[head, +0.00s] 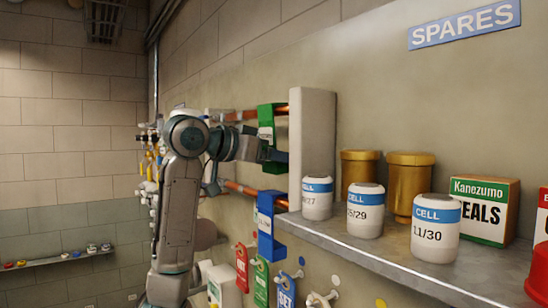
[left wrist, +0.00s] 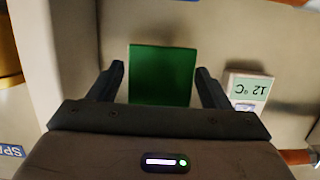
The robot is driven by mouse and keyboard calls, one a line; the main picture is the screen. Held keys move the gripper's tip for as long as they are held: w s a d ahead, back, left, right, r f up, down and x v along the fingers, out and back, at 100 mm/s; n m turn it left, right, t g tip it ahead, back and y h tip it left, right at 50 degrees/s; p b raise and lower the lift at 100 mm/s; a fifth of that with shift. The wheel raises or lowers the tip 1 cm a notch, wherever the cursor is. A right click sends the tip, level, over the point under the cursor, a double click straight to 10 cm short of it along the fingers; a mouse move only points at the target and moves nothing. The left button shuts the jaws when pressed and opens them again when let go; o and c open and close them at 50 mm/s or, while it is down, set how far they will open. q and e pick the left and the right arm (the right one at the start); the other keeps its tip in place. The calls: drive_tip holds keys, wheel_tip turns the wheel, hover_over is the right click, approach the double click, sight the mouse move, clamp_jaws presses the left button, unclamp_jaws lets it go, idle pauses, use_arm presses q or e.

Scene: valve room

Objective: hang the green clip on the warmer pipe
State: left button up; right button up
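The green clip (head: 265,118) is at the upper copper pipe (head: 248,115), near the white upright panel. It appears to hang over the pipe, but my gripper partly covers it. My left gripper (head: 268,154) is right at the clip. In the left wrist view the green clip (left wrist: 162,75) lies between the two dark fingers (left wrist: 162,84), with a narrow gap on each side, so the gripper looks open around it. A display reading 12 °C (left wrist: 249,90) is upside down beside it. A lower copper pipe (head: 240,188) runs below. My right gripper is not in view.
A blue clip (head: 265,225) hangs at the lower pipe. A grey shelf (head: 400,262) at right holds white cells, brass cylinders and a Kanezumo box (head: 480,210). The white panel (head: 312,140) stands close to my gripper. Red, green and blue tags (head: 261,283) hang below.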

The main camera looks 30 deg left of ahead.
use_arm(q)
drive_tip(key=shift+s+a, duration=0.1)
drive_tip(key=shift+s+a+b, duration=0.15)
drive_tip(key=shift+s+b, duration=0.15)
drive_tip(key=shift+b, duration=0.05)
drive_tip(key=b+v, duration=0.4)
drive_tip(key=v, duration=0.6)
